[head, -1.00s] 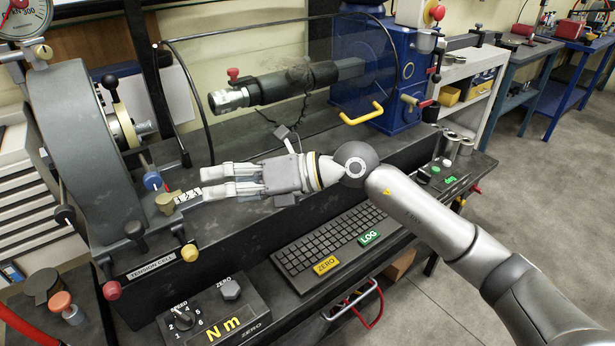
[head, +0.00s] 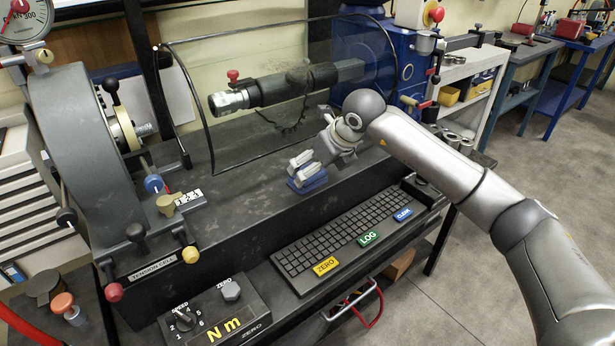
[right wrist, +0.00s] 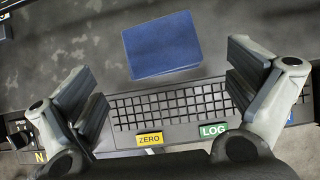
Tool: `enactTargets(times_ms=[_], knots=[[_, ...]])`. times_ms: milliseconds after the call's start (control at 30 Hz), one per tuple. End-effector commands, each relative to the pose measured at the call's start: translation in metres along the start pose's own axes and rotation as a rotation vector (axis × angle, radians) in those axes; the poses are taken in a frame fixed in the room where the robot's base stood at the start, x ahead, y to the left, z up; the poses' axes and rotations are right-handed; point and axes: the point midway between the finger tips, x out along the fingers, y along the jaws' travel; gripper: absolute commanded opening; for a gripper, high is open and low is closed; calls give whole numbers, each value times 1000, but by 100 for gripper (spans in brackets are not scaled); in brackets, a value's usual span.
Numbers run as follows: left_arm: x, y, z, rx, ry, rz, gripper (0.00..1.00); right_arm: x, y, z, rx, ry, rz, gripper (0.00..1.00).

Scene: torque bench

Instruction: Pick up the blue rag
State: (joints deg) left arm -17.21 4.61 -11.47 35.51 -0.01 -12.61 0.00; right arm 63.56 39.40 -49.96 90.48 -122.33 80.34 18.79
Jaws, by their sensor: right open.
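The blue rag (head: 309,181) is a folded flat pad on the dark bench bed, behind the keyboard in the head view. In the right wrist view the rag (right wrist: 161,46) lies ahead of and between the fingers, clear of both. My right gripper (head: 304,167) is above the rag in the head view, its fingers hiding part of it. The right wrist view shows this gripper (right wrist: 168,92) open with its fingers wide apart and nothing between them. My left gripper is not in view.
A keyboard (head: 345,237) with ZERO, LOG and CLEAR keys sits in front of the rag. A clear guard with a black frame (head: 208,130) stands behind it. A torque box (head: 215,318) is at the front left.

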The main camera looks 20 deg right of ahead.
Motion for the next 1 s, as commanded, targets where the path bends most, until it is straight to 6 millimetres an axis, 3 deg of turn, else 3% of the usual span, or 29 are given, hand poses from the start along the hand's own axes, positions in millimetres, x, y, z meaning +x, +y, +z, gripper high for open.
enactTargets(times_ms=[333, 633, 900, 1000], knots=[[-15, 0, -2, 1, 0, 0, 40, 46, 0, -1, 1, 3, 2, 100], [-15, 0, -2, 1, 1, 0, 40, 52, 0, -1, -1, 0, 2, 100], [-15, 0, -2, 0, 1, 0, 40, 51, 0, -1, -1, 0, 2, 65], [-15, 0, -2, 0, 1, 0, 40, 51, 0, -1, 0, 0, 2, 62]])
